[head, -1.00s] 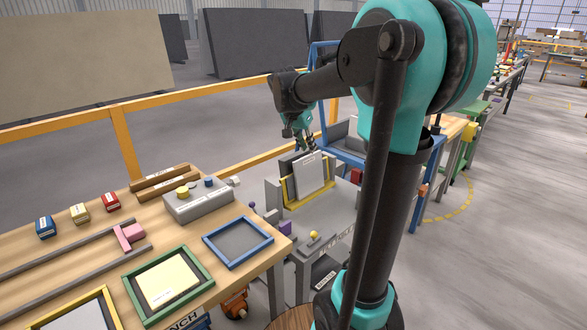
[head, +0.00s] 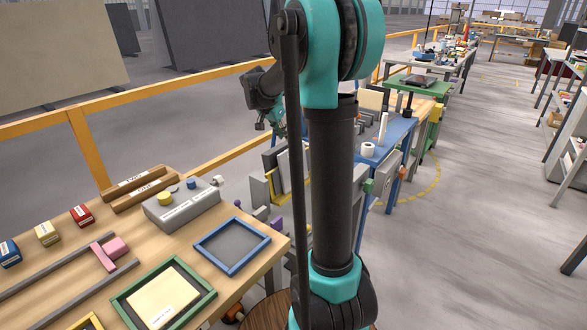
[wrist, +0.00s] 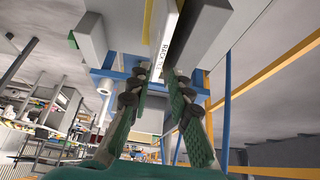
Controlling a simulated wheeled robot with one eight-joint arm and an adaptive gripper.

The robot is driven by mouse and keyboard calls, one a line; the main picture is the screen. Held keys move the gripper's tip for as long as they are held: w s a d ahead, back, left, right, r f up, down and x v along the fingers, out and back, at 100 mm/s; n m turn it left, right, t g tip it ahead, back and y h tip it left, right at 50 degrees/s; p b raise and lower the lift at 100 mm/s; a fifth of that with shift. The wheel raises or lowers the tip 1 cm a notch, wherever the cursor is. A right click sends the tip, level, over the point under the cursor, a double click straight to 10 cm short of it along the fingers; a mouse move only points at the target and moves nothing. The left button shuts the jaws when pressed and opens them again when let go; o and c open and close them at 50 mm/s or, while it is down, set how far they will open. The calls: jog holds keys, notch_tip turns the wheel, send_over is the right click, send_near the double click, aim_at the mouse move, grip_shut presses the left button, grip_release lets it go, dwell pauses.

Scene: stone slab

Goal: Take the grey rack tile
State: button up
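My gripper (wrist: 160,80) points at the upper edge of a pale grey tile (wrist: 163,35), whose edge carries a label that reads partly "RACK". In the wrist view its two green-padded fingers stand apart, one on each side of the tile's edge. I see no clear grip on the tile. In the head view a pale tile (head: 284,170) stands upright in a yellow-edged holder (head: 273,186), partly hidden by my arm. My gripper (head: 279,128) shows only in part there, above the holder, its fingertips hidden.
A wooden bench with a blue frame (head: 232,247), a green frame (head: 205,300) and a grey control box (head: 182,207) lies at the left. A blue table (head: 392,135) stands behind my arm. A yellow rail (head: 90,150) runs behind.

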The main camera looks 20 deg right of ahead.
aim_at(289, 149)
jog(key=x, duration=0.7)
jog(key=shift+w, duration=0.1)
jog(key=shift+f, duration=0.15)
jog(key=shift+f, duration=0.25)
dwell(0.4)
grip_shut()
dwell(0.3)
